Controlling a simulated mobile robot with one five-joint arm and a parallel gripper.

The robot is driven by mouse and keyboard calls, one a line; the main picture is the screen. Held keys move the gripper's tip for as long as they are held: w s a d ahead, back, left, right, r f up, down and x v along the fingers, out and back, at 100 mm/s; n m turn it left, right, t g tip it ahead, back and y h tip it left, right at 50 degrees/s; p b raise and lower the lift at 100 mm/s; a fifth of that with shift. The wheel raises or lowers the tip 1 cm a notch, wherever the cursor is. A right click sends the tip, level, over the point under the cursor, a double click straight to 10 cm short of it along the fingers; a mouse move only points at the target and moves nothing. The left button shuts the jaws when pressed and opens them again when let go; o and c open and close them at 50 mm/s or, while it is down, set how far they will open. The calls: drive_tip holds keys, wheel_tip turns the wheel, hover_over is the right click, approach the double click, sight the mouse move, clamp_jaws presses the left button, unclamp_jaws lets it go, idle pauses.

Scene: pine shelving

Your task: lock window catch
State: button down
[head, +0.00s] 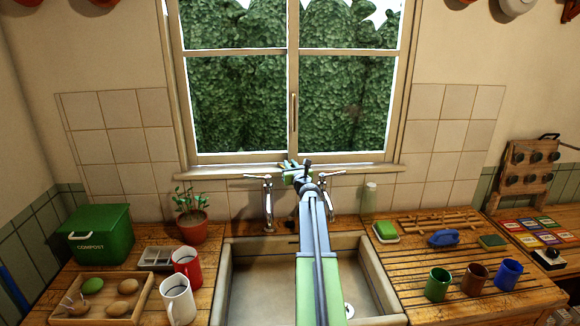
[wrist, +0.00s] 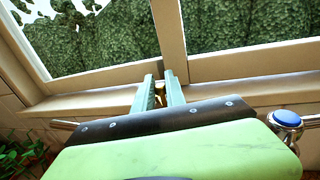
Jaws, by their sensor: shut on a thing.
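The window (head: 240,103) is two wood-framed sashes that meet at a central upright; both look closed against the frame. In the wrist view the window's central upright (wrist: 170,40) runs down to the sill. A small brass window catch (wrist: 160,88) shows at its foot, between the two teal fingers of my gripper (wrist: 160,92). The fingers are shut on the catch and hide most of it, so I cannot tell which way it is turned. In the head view my gripper (head: 295,171) reaches over the sink to the sill, and the catch is hidden there.
Two taps (head: 267,200) stand close under my arm, above the sink (head: 232,280). A potted plant (head: 192,226) stands to the left, and a clear glass (head: 370,197) to the right. Mugs (head: 178,300) and cups (head: 438,284) stand on the counters.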

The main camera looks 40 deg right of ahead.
drive_tip(key=m+g+h, duration=0.2)
drive_tip(key=a+m+g+h, duration=0.1)
drive_tip(key=g+h, duration=0.1)
drive_tip(key=w+m+g+h, duration=0.1)
drive_tip(key=m+g+h, duration=0.1)
drive_tip(key=shift+a+m, duration=0.25)
drive_tip(key=shift+m, duration=0.05)
drive_tip(key=shift+g+h, duration=0.3)
drive_tip(key=c, duration=1.4)
unclamp_jaws()
drive_tip(key=shift+s, duration=0.1)
drive_tip(key=shift+a, duration=0.1)
drive_tip(key=v, duration=1.7)
drive_tip(key=shift+s+a, duration=0.1)
drive_tip(key=shift+s, duration=0.05)
